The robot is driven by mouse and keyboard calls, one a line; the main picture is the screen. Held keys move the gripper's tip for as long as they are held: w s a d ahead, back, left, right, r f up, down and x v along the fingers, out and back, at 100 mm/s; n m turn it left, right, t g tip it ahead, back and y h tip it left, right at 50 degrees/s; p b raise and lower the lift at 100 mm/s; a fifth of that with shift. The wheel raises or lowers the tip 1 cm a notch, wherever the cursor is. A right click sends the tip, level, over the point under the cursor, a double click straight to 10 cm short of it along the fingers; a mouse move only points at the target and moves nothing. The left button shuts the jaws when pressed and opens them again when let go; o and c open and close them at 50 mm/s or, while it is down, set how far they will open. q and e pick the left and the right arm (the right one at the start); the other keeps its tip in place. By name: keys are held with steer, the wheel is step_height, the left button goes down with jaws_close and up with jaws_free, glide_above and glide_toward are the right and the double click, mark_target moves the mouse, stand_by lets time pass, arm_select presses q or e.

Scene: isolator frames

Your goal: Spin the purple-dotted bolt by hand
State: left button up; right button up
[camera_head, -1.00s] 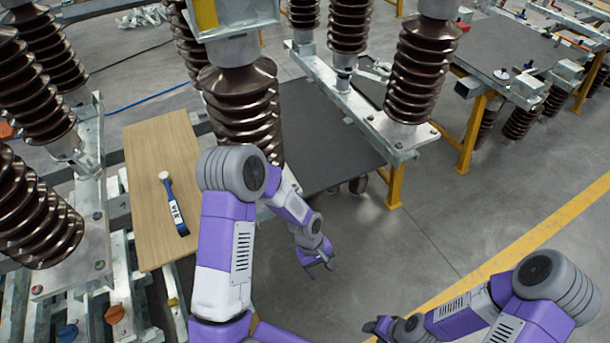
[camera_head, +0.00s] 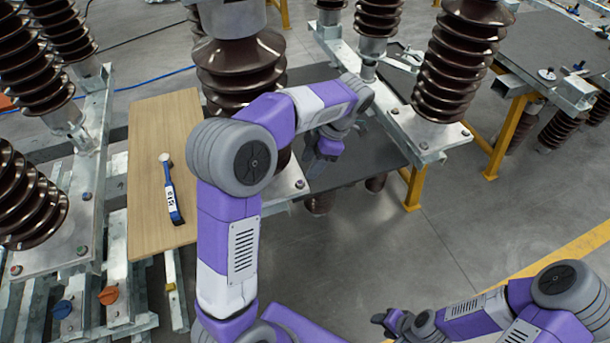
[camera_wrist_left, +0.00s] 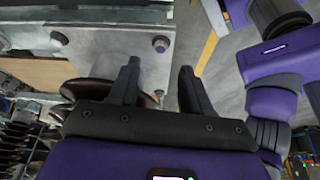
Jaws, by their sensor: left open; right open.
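The purple-dotted bolt (camera_wrist_left: 160,44) sits near the corner of a grey metal plate (camera_wrist_left: 140,72) in the left wrist view. In that view my left gripper (camera_wrist_left: 159,68) is open, its two fingers apart and empty, with the bolt just beyond and between the fingertips. In the head view my left gripper (camera_head: 314,166) hangs beside the plate under the central brown insulator. A bolt (camera_head: 299,184) shows at that plate's corner; its dot colour is too small to tell there. My right gripper (camera_head: 382,321) is open and empty, low over the floor.
A wooden board (camera_head: 150,128) with a blue-handled tool (camera_head: 171,196) lies to the left. Brown ribbed insulators (camera_head: 238,72) stand around the frames. A dark table (camera_head: 358,160) is behind my left gripper.

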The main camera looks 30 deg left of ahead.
mark_target(300, 182)
arm_select(q)
steer(key=b+x, duration=0.1)
steer(key=x, duration=0.4)
steer(key=shift+f+b, duration=0.4)
jaws_close()
steer(key=shift+m, duration=0.4)
